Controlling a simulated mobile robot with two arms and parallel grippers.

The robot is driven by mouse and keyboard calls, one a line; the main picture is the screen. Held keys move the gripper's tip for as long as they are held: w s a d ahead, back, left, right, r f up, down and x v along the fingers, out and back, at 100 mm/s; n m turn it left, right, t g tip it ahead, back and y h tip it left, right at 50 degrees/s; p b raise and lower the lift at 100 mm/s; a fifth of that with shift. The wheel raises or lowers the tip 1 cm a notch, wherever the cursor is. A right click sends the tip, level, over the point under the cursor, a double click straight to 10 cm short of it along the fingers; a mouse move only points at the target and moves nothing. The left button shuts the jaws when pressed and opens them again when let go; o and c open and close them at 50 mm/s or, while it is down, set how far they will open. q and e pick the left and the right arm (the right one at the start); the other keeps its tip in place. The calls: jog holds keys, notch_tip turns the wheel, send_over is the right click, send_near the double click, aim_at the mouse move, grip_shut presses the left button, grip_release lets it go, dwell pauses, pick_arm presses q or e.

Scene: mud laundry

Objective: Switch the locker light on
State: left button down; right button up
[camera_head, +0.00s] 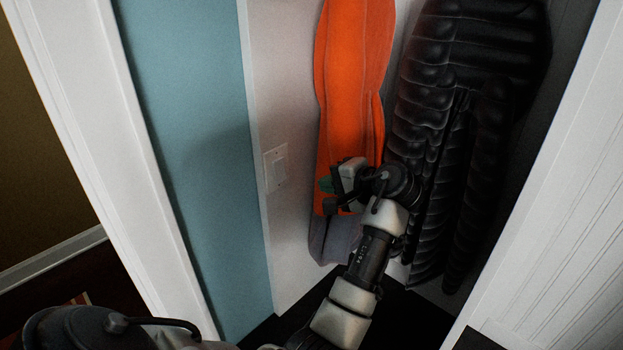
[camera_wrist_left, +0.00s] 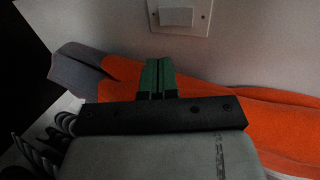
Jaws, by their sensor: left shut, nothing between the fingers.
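The light switch (camera_head: 276,166) is a white plate with a rocker, set on the pale left inner wall of the locker. In the left wrist view the switch (camera_wrist_left: 177,17) is at the top edge, partly cut off, with its rocker showing. My left gripper (camera_head: 326,185) is inside the locker, to the right of the switch and apart from it, in front of the orange garment. In the left wrist view its green fingertips (camera_wrist_left: 158,62) are closed together, empty, and point toward the switch plate. My right gripper is in neither view.
An orange and grey garment (camera_head: 350,75) and a black puffy jacket (camera_head: 470,60) hang in the locker. A white panelled side (camera_head: 560,230) stands at the right. White trim (camera_head: 95,140) and a blue panel (camera_head: 190,120) stand at the left. The space before the switch looks clear.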

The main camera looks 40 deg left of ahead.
aim_at(282, 175)
pick_arm(q)
jog(key=p+x, duration=0.1)
jog(key=x, duration=0.2)
jog(key=p+x, duration=0.1)
jog(key=x, duration=0.3)
jog(key=r+p+x, duration=0.1)
jog(key=x, duration=0.3)
jog(key=shift+a+f+p, duration=0.15)
jog(key=shift+a+p, duration=0.15)
jog(key=shift+a, duration=0.1)
jog(key=shift+a+f, duration=0.2)
jog(key=shift+a, duration=0.55)
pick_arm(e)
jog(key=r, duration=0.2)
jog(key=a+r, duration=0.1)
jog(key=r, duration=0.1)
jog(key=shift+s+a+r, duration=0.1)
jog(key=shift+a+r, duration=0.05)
pick_arm(q)
jog(key=shift+a+f+y, duration=0.2)
jog(key=shift+f+y, duration=0.05)
jog(key=shift+y, duration=0.05)
jog(key=shift+d+r, duration=0.1)
jog(key=shift+r, duration=0.15)
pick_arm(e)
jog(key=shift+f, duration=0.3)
pick_arm(q)
jog(key=shift+r, duration=0.1)
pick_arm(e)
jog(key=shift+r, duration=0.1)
